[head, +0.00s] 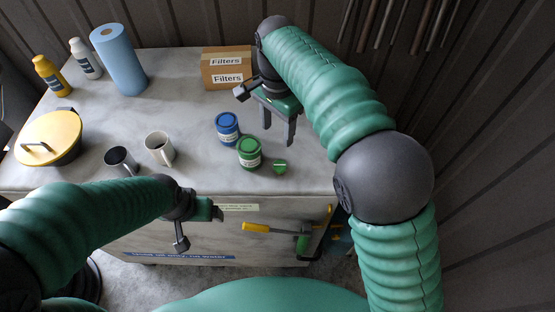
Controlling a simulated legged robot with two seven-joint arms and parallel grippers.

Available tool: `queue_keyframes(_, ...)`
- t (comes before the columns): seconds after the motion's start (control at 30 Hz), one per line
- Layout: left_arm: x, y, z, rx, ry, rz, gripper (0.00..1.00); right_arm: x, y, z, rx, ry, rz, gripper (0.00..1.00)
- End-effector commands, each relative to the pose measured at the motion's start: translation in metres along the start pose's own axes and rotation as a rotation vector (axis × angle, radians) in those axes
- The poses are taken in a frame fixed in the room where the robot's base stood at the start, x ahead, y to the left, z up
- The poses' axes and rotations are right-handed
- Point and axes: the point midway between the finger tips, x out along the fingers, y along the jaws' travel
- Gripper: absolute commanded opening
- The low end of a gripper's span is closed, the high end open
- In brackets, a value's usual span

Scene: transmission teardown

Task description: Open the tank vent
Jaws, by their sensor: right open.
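A yellow lever handle (257,227) sticks out leftward from a green fitting (303,243) on the front face of the bench, at its right side. I cannot tell for sure whether this is the tank vent.
On the bench top (200,115) stand a blue can (227,128), a green can (249,152), a small green piece (280,167), two mugs (160,149), a yellow-lidded pot (48,138), a blue roll (118,60), two bottles (52,76) and Filters boxes (226,69). Rods hang at the back right.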

Motion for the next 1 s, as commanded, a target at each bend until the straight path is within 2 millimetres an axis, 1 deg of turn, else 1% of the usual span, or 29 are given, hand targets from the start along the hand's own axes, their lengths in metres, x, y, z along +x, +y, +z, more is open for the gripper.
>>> queue_keyframes(0.17,-0.014,0.0,-0.004,0.0,0.0,0.0,0.87,0.041,0.003,-0.001,0.001,-0.002,0.006,0.58)
queue_keyframes(0.4,-0.035,0.0,-0.009,0.0,0.001,0.0,0.87,0.103,0.001,-0.001,0.0,0.0,0.006,0.58)
queue_keyframes(0.5,-0.042,0.0,-0.01,0.0,0.001,0.0,0.87,0.124,0.001,0.0,0.001,0.0,0.003,0.58)
queue_keyframes(0.6,-0.046,0.0,-0.011,0.0,0.001,0.0,0.87,0.14,0.001,0.0,-0.001,0.0,0.002,0.58)
queue_keyframes(0.73,-0.047,0.0,-0.011,0.0,0.0,0.0,0.87,0.15,0.001,-0.001,-0.001,0.002,0.0,0.58)
queue_keyframes(0.97,-0.046,0.0,-0.011,0.0,0.0,0.0,0.87,0.151,0.001,-0.001,-0.001,0.002,-0.002,0.58)
queue_keyframes(1.0,-0.046,0.0,-0.011,0.0,0.0,0.0,0.87,0.151,0.001,-0.002,-0.001,0.001,-0.002,0.52)
